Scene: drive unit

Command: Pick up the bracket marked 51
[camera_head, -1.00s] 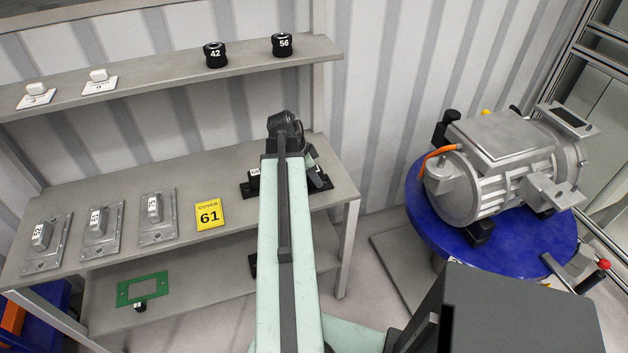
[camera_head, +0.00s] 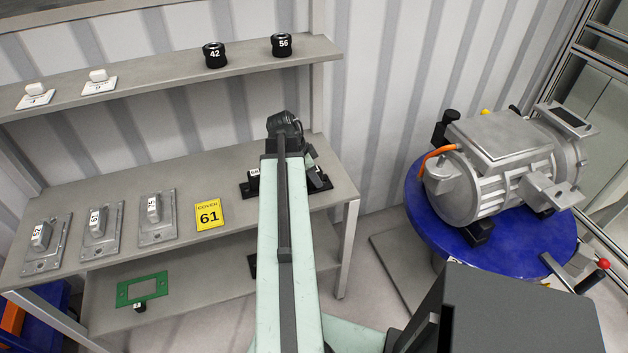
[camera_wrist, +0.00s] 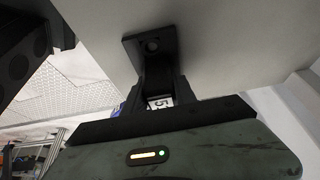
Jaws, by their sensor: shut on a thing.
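In the wrist view, a black bracket (camera_wrist: 151,45) has a flat foot with a round hole, close against the grey bench surface. Its white label (camera_wrist: 161,102) shows a 5; the rest is hidden. My gripper (camera_wrist: 160,83) is shut on this bracket. I cannot tell whether the foot touches the bench. In the head view, my arm covers most of the gripper and the held bracket. Black parts show on both sides of it at the bench's right end, one to the left (camera_head: 253,182) with a white label too small to read and one to the right (camera_head: 319,181).
The bench (camera_head: 235,172) also holds a yellow cover marked 61 (camera_head: 209,215) and several grey plates with labelled knobs (camera_head: 100,230). A shelf above carries black knobs marked 42 (camera_head: 215,55) and 56 (camera_head: 284,45). A motor (camera_head: 505,165) stands on a blue turntable (camera_head: 425,218) at right.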

